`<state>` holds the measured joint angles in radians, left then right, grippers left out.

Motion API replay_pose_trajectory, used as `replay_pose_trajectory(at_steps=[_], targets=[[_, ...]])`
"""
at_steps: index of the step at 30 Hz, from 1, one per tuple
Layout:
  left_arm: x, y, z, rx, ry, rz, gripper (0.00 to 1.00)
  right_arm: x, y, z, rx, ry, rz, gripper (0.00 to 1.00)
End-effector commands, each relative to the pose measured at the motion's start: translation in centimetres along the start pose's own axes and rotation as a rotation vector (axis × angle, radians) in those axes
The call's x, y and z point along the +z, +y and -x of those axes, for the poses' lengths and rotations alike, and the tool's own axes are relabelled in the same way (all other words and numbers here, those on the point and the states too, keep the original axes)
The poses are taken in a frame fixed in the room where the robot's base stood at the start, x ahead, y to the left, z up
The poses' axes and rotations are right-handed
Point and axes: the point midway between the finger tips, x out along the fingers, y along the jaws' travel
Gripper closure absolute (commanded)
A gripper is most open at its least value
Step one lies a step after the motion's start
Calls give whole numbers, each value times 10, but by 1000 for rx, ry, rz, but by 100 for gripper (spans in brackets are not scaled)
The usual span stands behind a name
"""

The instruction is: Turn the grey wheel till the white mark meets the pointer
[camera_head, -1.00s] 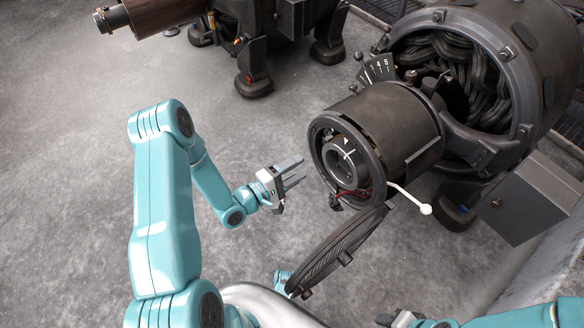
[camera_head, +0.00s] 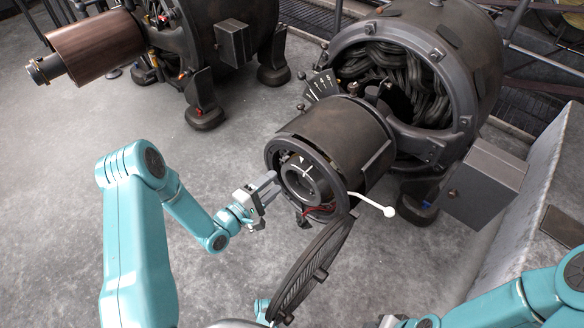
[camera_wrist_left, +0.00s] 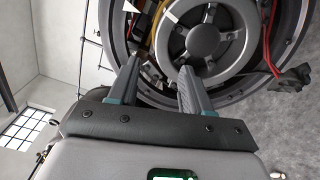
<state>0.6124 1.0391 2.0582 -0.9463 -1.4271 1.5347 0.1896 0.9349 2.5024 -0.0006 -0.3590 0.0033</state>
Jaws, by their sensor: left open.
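The grey wheel (camera_head: 296,184) sits inside the open round end of a dark cylinder housing (camera_head: 330,132). It fills the upper middle of the left wrist view (camera_wrist_left: 205,41), with a round hub and spokes. A white mark (camera_wrist_left: 169,18) shows on the wheel's rim there. A white triangular pointer (camera_wrist_left: 130,6) shows to its upper left, apart from it. My left gripper (camera_head: 274,184) is open, its fingers at the left of the housing's mouth. In the left wrist view its fingertips (camera_wrist_left: 159,62) are spread just below-left of the wheel; contact is unclear. My right gripper (camera_head: 392,321) is cut off at the bottom edge.
A round ribbed cover (camera_head: 312,268) hangs open below the housing. A white-knobbed lever (camera_head: 372,203) sticks out at its lower right. Red wires (camera_wrist_left: 270,40) run beside the wheel. A grey box (camera_head: 487,183) stands at right, another machine (camera_head: 215,45) behind. Floor at left is clear.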

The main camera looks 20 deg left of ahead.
Motion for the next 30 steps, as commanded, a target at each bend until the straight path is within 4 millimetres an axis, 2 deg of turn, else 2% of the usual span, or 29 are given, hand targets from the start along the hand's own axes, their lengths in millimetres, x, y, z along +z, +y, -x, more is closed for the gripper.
replay_pose_trajectory(at_steps=[1,6,12,18,26,30], targets=[[0,-3,-14,3,-5,-4,51,-1,3,-6,0,3,-3,57],[1,-2,-54,4,-5,-3,51,-4,7,-14,1,10,-9,57],[0,-2,-88,3,-2,-2,51,-6,11,-21,2,15,-15,57],[0,0,-102,1,1,0,51,-7,12,-22,2,17,-17,57],[0,0,-102,0,1,0,51,-7,12,-22,2,17,-17,57],[0,0,-102,0,1,0,97,-7,12,-22,2,17,-17,57]])
